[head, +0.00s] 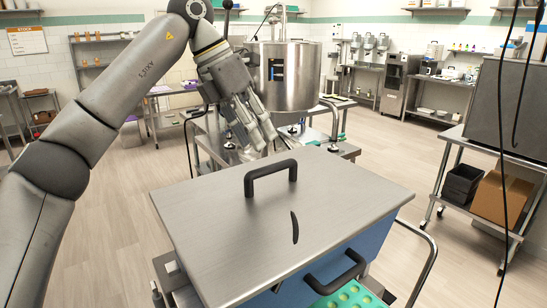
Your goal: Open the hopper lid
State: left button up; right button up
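The hopper lid (225,230) is a flat brushed-steel plate in the foreground of the head view. It lies level and closed over a blue-sided machine body (362,247). A black arched lid handle (270,178) stands near its far edge. My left gripper (256,138) is above and beyond the far side of the lid, slightly left of the handle, pointing down. Its fingers look spread with a gap between them, and nothing shows in them. It appears apart from the handle. My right gripper is not in view.
A dark curved piece (294,227) shows over the lid's middle. Another black handle (336,272) is at the front, above a green mould tray (352,296). A steel kettle (290,78) stands behind. A cart with a cardboard box (497,198) is at right. The floor between is clear.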

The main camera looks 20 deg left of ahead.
aim_at(283, 184)
pick_arm(q)
jog(key=x, duration=0.3)
jog(key=shift+f, duration=0.2)
jog(key=shift+w+d+f+p, duration=0.25)
jog(key=shift+d+f, duration=0.1)
jog(key=shift+f, duration=0.15)
jog(key=shift+w+d+f+p, duration=0.1)
jog(key=shift+d+f+p, duration=0.1)
jog(key=shift+d+f, duration=0.3)
jog(key=shift+f, duration=0.55)
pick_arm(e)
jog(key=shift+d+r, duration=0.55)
pick_arm(q)
jog(key=c, duration=0.7)
grip_shut()
jog(key=shift+w+r, duration=0.1)
jog(key=shift+r, duration=0.05)
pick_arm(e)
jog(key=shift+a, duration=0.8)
